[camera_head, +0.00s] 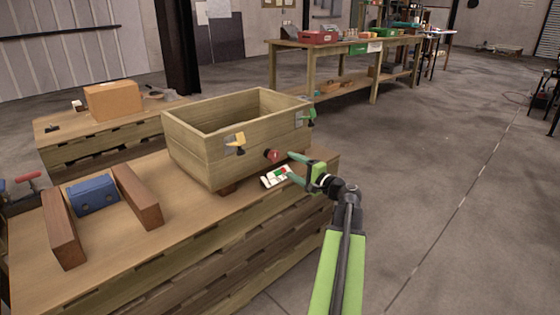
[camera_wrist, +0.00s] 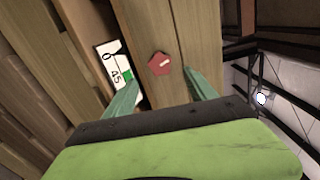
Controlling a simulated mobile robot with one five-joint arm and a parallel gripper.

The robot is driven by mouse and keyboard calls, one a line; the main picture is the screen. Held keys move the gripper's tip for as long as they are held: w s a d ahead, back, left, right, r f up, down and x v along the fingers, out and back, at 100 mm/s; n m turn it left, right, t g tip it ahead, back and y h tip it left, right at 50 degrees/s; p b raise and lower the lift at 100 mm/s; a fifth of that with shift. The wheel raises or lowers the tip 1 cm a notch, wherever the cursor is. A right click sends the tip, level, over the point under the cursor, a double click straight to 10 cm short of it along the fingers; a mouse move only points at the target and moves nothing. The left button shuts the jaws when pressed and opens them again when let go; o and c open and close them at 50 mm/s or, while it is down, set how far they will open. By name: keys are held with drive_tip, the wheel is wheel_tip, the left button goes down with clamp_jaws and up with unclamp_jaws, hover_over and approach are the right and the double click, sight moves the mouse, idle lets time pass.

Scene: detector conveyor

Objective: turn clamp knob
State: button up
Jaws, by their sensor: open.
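The clamp knob is a small red knob (camera_head: 271,155) low on the front wall of an open wooden crate (camera_head: 205,158). In the wrist view the red knob (camera_wrist: 160,63) is faceted, with a pale line on its face. My gripper (camera_head: 289,166) is open and empty in front of the crate, just right of the knob. In the wrist view its two green fingers (camera_wrist: 160,88) point at the crate wall, with the knob a little beyond and between their tips. Fingers and knob look apart.
A yellow clamp (camera_head: 236,143) and a green one (camera_head: 310,117) sit on the crate. A blue box (camera_head: 93,195) stands between wooden blocks on the bench (camera_head: 170,240).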

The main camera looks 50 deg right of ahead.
drive_tip(key=s, duration=0.7)
drive_tip(key=shift+a, duration=0.2)
idle(0.5)
